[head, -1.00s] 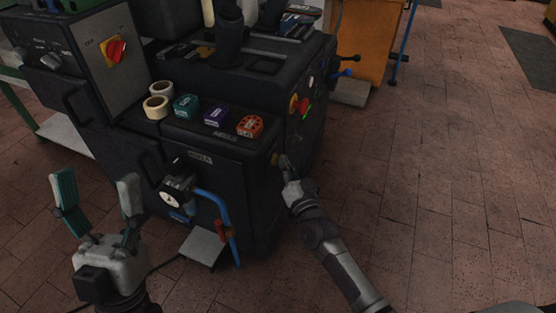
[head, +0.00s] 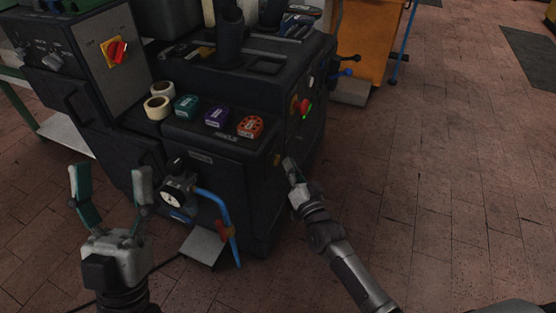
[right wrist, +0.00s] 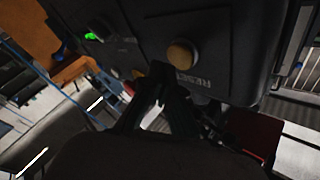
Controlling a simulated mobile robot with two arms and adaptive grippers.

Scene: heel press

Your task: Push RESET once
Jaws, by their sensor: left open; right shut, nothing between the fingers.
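The RESET button (right wrist: 181,53) is a round yellowish cap on the dark side panel of the press, with the word RESET printed beside it in the right wrist view. In the head view it is a small yellow spot (head: 277,160) near the press's front corner. My right gripper (head: 289,163) is shut and empty, a little to the right of the button. In the right wrist view its fingertips (right wrist: 157,74) are close beside the button's picture; any gap to the panel is hard to judge. My left gripper (head: 111,178) is open and empty, in front of the press.
A red knob (head: 303,106) and a green light (head: 306,117) are further along the side panel. A gauge (head: 173,197) and blue hose (head: 222,208) stick out in front. The floor at right is clear.

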